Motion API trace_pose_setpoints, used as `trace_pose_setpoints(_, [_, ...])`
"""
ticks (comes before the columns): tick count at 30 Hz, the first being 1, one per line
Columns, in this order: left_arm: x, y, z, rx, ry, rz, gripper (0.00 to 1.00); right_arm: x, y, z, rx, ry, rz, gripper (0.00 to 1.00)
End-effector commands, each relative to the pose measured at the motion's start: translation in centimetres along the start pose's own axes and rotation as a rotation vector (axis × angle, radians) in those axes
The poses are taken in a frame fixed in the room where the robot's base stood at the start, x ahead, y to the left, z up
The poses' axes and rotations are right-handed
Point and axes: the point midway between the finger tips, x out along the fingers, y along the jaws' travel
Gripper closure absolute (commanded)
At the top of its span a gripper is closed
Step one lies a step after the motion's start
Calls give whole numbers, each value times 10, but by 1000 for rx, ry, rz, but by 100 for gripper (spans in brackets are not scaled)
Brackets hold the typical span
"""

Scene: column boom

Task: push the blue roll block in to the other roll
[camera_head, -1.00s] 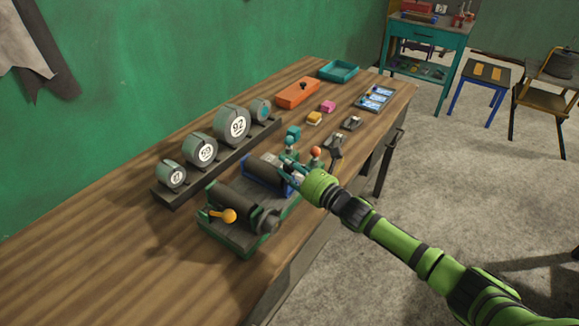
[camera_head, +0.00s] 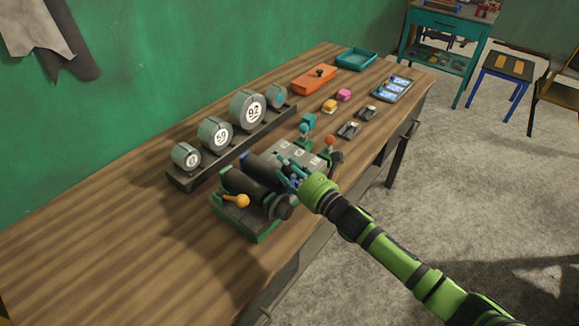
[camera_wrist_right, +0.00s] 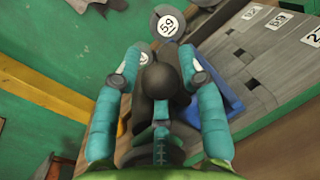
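The blue roll block, a dark roller in a blue frame (camera_head: 265,168), sits on the roll stand, close beside the other roll (camera_head: 243,187) in its green frame. The rolls lie about parallel; I cannot tell whether they touch. My right gripper (camera_head: 293,177) is at the near end of the blue roll block. In the right wrist view its teal fingers (camera_wrist_right: 163,72) sit on both sides of a dark round knob (camera_wrist_right: 163,82) and appear closed on it. The blue frame (camera_wrist_right: 229,93) shows to the right there. My left gripper is not in view.
A grey plate with number labels (camera_head: 302,152) lies behind the blue block. An orange lever (camera_head: 237,200) is at the stand's front. Numbered round weights (camera_head: 248,111) stand in a dark rack behind. The left of the wooden table (camera_head: 90,245) is clear.

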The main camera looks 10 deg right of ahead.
Motion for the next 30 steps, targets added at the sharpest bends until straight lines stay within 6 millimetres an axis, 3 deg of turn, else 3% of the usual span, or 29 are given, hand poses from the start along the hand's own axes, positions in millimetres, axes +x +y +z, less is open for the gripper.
trace_pose_setpoints(13, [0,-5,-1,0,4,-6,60,0,0,8,-3,-1,1,44])
trace_pose_setpoints(24, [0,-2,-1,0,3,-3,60,0,14,74,-5,-2,2,44])
trace_pose_setpoints(30, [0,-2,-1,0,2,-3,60,0,18,95,-3,-1,0,44])
